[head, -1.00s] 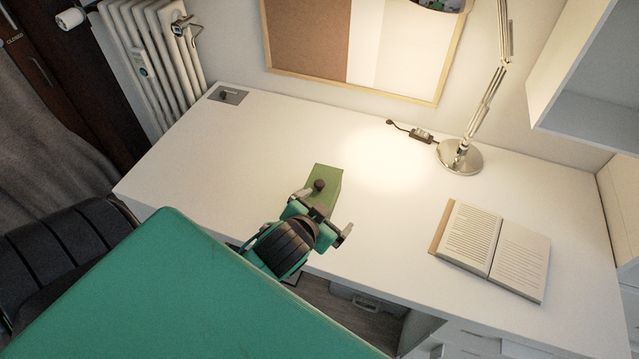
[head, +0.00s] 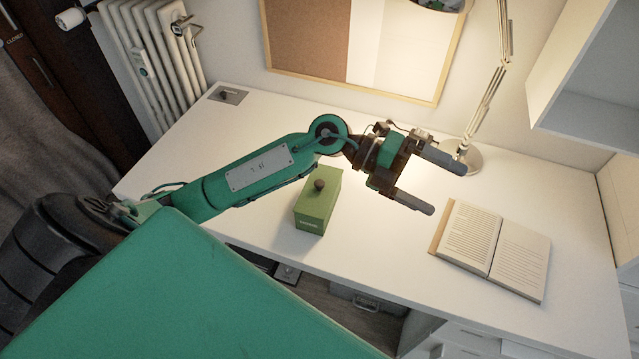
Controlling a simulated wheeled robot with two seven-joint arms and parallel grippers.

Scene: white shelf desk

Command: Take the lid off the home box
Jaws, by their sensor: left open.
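The home box (head: 312,222) is a green box standing on the white desk, near its front edge. Its green lid (head: 325,200) is on top, with a dark round knob (head: 319,185). My left gripper (head: 449,187) is open and empty, raised above the desk to the right of the box and pointing right. My left arm passes behind the box in the picture and does not appear to touch it. My right gripper is not in view.
An open book (head: 492,249) lies on the right of the desk (head: 240,150). A desk lamp (head: 487,105) stands at the back, its base partly hidden by my gripper. A shelf (head: 585,85) hangs at the upper right.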

